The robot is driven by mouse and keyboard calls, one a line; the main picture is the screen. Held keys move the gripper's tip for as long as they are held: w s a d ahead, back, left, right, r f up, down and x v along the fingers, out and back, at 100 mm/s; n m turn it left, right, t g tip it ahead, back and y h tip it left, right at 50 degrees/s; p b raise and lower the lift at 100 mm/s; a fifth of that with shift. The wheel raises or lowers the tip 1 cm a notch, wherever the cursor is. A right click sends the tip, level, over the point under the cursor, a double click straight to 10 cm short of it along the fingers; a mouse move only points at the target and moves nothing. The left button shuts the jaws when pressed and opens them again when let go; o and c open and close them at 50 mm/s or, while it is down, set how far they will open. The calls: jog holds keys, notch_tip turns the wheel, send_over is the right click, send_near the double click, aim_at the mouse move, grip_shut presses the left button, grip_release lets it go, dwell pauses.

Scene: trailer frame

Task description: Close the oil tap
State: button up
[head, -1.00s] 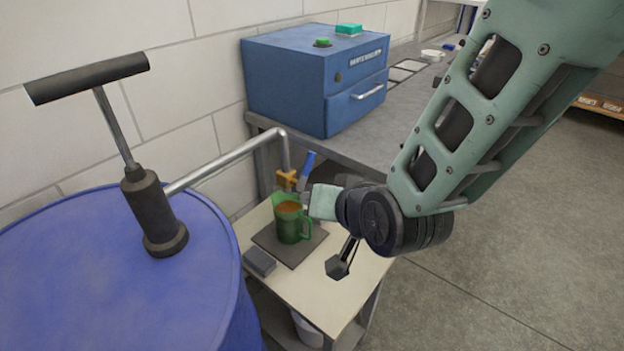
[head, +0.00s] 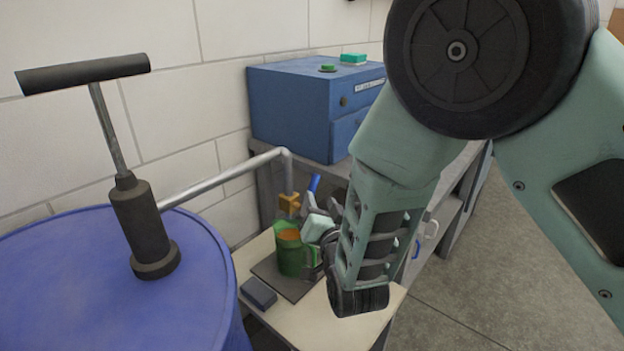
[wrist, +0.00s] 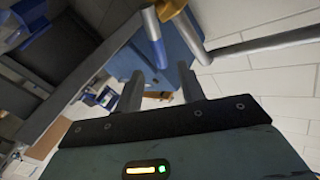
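The oil tap (head: 289,203) is a brass-coloured fitting at the lower end of a bent grey pipe. Its blue lever handle (head: 314,184) points up, slightly tilted right. Below the tap stands a green jug (head: 291,258) with orange-brown liquid in it. My gripper (head: 320,200) is just right of the tap, partly hidden by my arm. In the wrist view my gripper (wrist: 160,73) is open, its two grey fingers apart. There the lever handle (wrist: 155,48) lies in line with the gap between the fingertips; I cannot tell whether they touch it. The brass tap (wrist: 171,8) shows at the top edge.
A blue drum (head: 90,290) with a black-handled pump (head: 140,225) stands left. The pipe (head: 225,178) runs from it to the tap. The jug rests on a dark plate on a pale table (head: 330,325). A blue cabinet (head: 290,110) stands on a bench behind.

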aim_at(315, 187)
jog(key=x, duration=1)
jog(key=shift+p, duration=0.4)
grip_shut()
